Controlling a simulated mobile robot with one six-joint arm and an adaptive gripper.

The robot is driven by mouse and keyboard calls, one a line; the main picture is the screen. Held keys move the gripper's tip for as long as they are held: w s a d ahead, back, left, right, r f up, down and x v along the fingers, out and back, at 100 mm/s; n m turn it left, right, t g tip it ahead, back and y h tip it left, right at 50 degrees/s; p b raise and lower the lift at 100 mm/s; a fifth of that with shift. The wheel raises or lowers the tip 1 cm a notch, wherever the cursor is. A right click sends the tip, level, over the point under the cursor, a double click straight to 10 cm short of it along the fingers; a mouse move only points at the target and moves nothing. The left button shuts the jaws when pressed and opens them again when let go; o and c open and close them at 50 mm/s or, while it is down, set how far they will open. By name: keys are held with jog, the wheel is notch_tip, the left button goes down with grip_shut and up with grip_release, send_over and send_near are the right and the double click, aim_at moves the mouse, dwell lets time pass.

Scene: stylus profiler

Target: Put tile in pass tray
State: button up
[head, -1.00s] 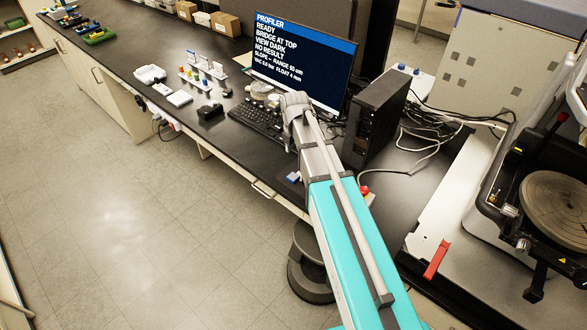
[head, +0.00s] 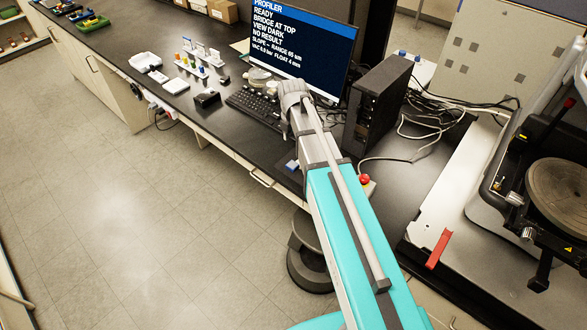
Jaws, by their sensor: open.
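I cannot make out a tile in the head view. Coloured trays lie at the far left end of the black bench: a green and yellow one (head: 92,23) and a blue and green one (head: 64,8). I cannot tell which of them is the pass tray. My teal and grey arm reaches over the bench's front edge to beside the keyboard, but my gripper does not show.
A monitor (head: 300,45) reads "READY", "VIEW DARK" and "NO RESULT". A black computer (head: 378,105), keyboard (head: 255,108), small bottle rack (head: 193,68) and white boxes (head: 145,62) crowd the bench. The profiler's round stage (head: 560,190) is at right. The floor at left is clear.

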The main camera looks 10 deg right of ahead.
jog(key=b, duration=0.6)
send_over(292, 165)
jog(key=shift+d+f, duration=0.15)
jog(key=shift+f, duration=3.25)
jog(key=shift+f+b, duration=2.6)
jog(key=shift+b, duration=0.15)
jog(key=c, duration=0.7)
jog(key=shift+r, duration=0.25)
